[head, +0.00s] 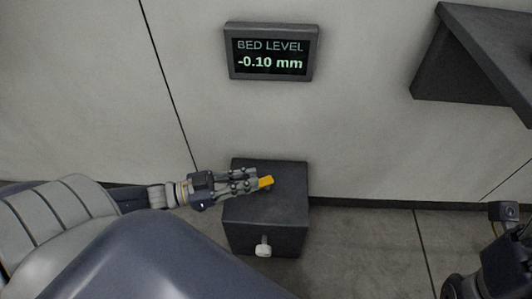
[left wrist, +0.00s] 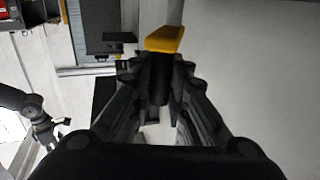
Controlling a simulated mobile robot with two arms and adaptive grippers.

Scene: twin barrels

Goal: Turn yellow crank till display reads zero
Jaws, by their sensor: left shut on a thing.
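The display (head: 272,53) on the wall reads "BED LEVEL -0.10 mm". The yellow crank (head: 266,182) sits over the top of a dark box (head: 265,208) that stands against the wall below the display. My left gripper (head: 256,182) comes in from the left and is shut on the crank. In the left wrist view the yellow crank (left wrist: 165,39) shows at the tips of my left gripper (left wrist: 160,62). The fingers hide part of the crank and its shaft. My right gripper is not clearly seen; part of my right arm shows at the lower right.
A white knob (head: 264,250) sticks out of the front of the dark box. A dark shelf (head: 478,52) juts from the wall at the upper right. The floor between the box and my right arm is clear.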

